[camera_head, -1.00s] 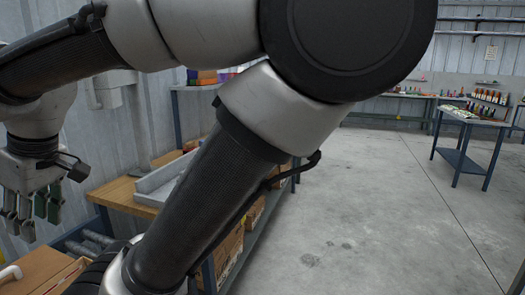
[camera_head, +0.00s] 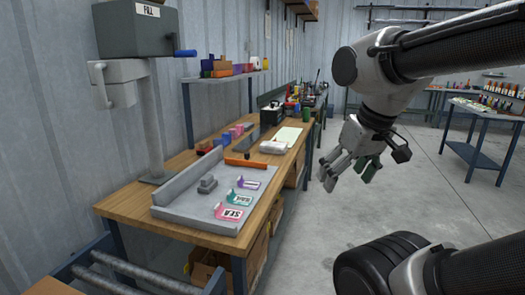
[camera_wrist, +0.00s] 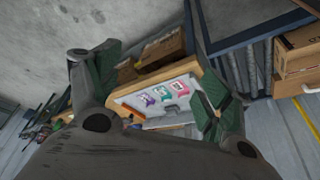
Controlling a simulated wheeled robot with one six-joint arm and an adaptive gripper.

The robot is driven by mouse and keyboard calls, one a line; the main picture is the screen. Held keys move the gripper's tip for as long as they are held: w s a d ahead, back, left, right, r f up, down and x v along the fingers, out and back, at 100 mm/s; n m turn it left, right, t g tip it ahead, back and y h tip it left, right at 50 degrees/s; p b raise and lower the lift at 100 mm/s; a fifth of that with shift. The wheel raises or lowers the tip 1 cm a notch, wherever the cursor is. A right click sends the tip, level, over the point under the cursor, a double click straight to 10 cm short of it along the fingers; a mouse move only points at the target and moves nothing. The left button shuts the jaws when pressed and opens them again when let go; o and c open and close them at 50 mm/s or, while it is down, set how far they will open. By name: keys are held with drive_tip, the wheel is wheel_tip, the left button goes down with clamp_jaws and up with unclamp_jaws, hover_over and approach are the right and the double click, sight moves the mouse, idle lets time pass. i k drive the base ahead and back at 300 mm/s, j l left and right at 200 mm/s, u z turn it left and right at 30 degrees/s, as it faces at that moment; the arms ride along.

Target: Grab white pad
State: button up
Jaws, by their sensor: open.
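A small, thick white pad-like object (camera_head: 273,147) lies on the wooden workbench (camera_head: 178,222), right of the orange bar. A flat, pale cream sheet or pad (camera_head: 288,136) lies just behind it. I cannot tell which one is the white pad. My gripper (camera_head: 348,175) is open and empty in the air, to the right of the bench and apart from both. In the wrist view my open fingers (camera_wrist: 157,85) show with the bench and its grey tray beyond them; the white objects are not clear there.
A grey tray (camera_head: 170,214) with coloured cards and a small grey block sits on the near bench. A grey box machine (camera_head: 137,30) stands at its left. Coloured bins (camera_head: 220,68) sit on a raised shelf. Open concrete floor (camera_head: 450,200) lies to the right.

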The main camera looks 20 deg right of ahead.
sight(268, 147)
drive_tip(key=z, duration=0.55)
drive_tip(key=i+l+u, duration=0.15)
drive_tip(key=u, duration=0.6)
drive_tip(key=i+l+u, duration=0.15)
drive_tip(key=l, duration=0.15)
drive_tip(key=i+l+u, duration=0.15)
drive_tip(key=l, duration=0.2)
drive_tip(key=i+l+u, duration=0.2)
drive_tip(key=l+u, duration=0.15)
drive_tip(key=l, duration=0.3)
drive_tip(key=i+l, duration=0.15)
drive_tip(key=l, duration=0.55)
drive_tip(key=i+l+u, duration=0.1)
drive_tip(key=l, duration=0.6)
drive_tip(key=i+l, duration=0.15)
drive_tip(key=l, duration=0.55)
drive_tip(key=i+l+u, duration=0.1)
drive_tip(key=l, duration=0.6)
drive_tip(key=i+l, duration=0.1)
drive_tip(key=l, duration=0.6)
